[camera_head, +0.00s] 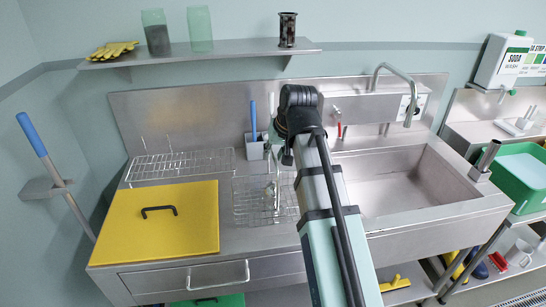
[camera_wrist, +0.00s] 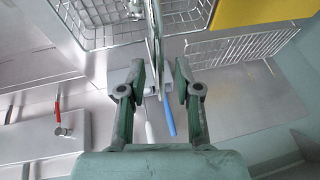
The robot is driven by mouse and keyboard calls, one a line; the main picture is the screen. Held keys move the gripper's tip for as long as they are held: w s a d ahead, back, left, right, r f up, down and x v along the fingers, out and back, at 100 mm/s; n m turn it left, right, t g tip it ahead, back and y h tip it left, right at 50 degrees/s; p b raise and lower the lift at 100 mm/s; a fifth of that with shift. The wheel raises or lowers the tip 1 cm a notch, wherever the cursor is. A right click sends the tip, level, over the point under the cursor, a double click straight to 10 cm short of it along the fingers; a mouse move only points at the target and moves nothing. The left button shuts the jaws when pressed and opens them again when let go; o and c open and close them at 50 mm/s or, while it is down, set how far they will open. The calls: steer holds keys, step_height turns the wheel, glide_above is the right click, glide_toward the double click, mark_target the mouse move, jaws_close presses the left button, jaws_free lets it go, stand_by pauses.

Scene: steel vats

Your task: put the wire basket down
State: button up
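The wire basket (camera_head: 262,205) is at the middle of the steel worktop, just right of the yellow lid (camera_head: 160,218). I cannot tell whether it rests on a surface or hangs in an opening. Its upright metal handle (camera_head: 275,185) rises toward my gripper. In the wrist view the basket (camera_wrist: 100,35) is at the top, and its handle runs down between the fingers of my gripper (camera_wrist: 159,76). The fingers are apart, with visible gaps on both sides of the handle. In the head view my arm hides most of the gripper.
A wire rack (camera_head: 180,164) lies behind the yellow lid. A grey holder (camera_head: 254,150) with a blue-handled tool stands behind the basket, close to the gripper. The sink (camera_head: 400,180) is at right, with a tall faucet (camera_head: 405,85). A shelf (camera_head: 200,54) hangs above.

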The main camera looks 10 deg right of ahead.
steer(key=b+v, duration=0.1)
steer(key=v, duration=0.9)
steer(key=shift+r, duration=0.15)
